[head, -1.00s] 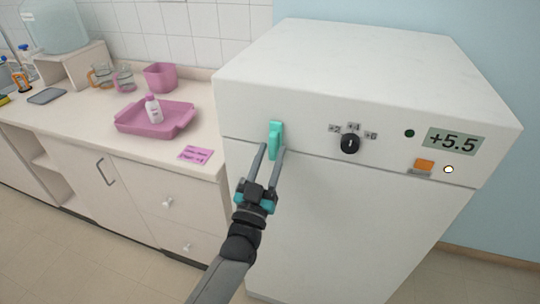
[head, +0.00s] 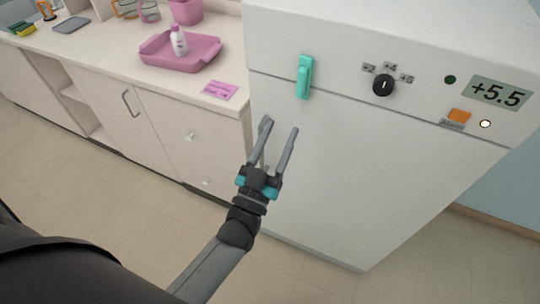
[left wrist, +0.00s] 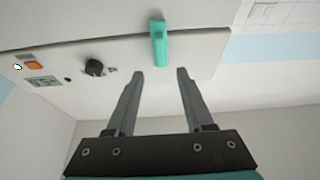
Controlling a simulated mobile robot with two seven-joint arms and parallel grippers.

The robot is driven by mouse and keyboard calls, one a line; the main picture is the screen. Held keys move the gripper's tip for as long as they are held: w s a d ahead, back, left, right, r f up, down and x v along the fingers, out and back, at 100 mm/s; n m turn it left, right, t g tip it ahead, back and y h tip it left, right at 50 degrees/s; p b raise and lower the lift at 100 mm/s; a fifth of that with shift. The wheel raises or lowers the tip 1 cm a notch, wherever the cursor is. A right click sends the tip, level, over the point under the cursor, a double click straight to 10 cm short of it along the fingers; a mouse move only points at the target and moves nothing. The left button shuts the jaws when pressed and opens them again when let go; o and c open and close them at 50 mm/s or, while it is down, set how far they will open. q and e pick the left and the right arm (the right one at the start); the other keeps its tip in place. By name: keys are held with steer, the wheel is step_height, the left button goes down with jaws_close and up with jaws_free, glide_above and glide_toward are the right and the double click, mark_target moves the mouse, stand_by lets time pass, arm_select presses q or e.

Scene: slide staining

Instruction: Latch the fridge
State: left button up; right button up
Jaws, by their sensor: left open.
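The white fridge (head: 350,170) stands at the right in the head view, its door below a thin horizontal seam. A teal latch (head: 304,77) is on its front near the left edge, upright and lying across the seam. The latch also shows in the left wrist view (left wrist: 159,43), beyond the fingertips. My left gripper (head: 281,124) is open and empty, below and a little left of the latch, apart from it. In the left wrist view the fingers (left wrist: 160,72) are spread with nothing between them. My right gripper is not in view.
The fridge panel has a black knob (head: 383,85), an orange button (head: 459,115) and a display reading +5.5 (head: 500,93). The counter at left holds a pink tray (head: 165,55) with a bottle (head: 179,40) and a pink note (head: 219,91). Floor (head: 130,210) before the cabinets is clear.

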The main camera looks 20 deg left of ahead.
arm_select(q)
steer(key=shift+v, duration=2.4)
